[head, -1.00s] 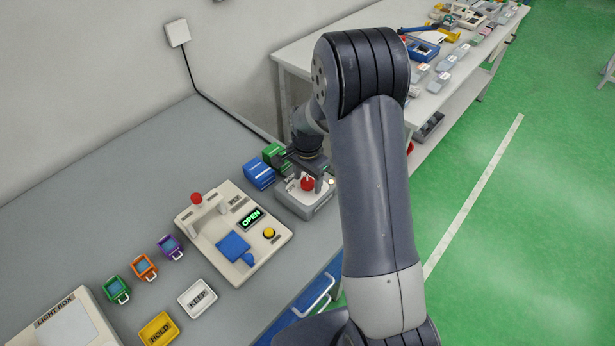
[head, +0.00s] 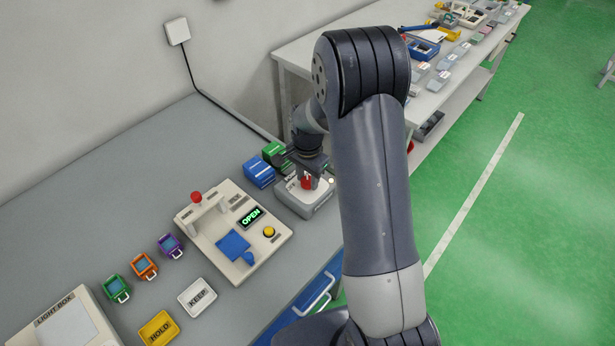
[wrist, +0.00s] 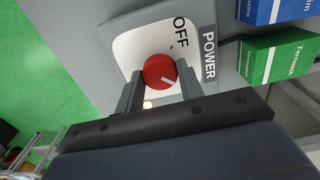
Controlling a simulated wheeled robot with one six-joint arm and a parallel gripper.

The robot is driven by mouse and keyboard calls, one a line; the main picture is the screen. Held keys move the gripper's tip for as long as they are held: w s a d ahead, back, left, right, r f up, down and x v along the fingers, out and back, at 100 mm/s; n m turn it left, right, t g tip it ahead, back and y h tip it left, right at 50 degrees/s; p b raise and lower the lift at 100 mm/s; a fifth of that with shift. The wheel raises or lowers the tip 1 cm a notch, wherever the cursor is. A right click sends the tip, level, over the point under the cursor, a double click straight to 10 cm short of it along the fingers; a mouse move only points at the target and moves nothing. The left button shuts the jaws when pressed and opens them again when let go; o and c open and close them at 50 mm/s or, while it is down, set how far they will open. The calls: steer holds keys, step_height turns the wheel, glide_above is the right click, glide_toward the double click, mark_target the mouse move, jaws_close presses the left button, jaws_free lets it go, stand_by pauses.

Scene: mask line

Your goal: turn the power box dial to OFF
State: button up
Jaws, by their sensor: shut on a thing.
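The power box (head: 300,204) is a grey box with a white top plate, standing near the bench's right end. Its red dial (wrist: 158,69) shows in the wrist view between my two fingers, and its top shows in the head view (head: 307,182). My gripper (wrist: 159,78) is shut on the dial, one finger on each side. A white mark on the dial lies on its lower side in the wrist view, on the side away from the OFF label (wrist: 181,31). The POWER label (wrist: 209,54) is at the right. A small lamp (wrist: 148,104) glows below the dial.
Blue (head: 259,173) and green (head: 271,152) boxes stand close behind the power box. A console (head: 215,255) with an OPEN display is to its left, beside small coloured bins and the KEEP (head: 198,298) and HOLD (head: 159,329) trays. A second table stands behind my arm.

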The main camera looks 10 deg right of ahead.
mark_target(308, 180)
steer(key=n+b, duration=0.2)
steer(key=n, duration=0.2)
steer(key=shift+f, duration=0.1)
steer(key=n+b, duration=0.2)
steer(key=n, duration=0.2)
steer(key=n+b, duration=0.1)
steer(key=n, duration=0.4)
steer(key=shift+b, duration=0.3)
steer(key=n, duration=0.4)
steer(key=shift+n+b, duration=0.3)
steer(key=shift+b, duration=0.1)
steer(key=o, duration=1)
step_height(308, 180, up, 11)
steer(key=shift+b, duration=0.4)
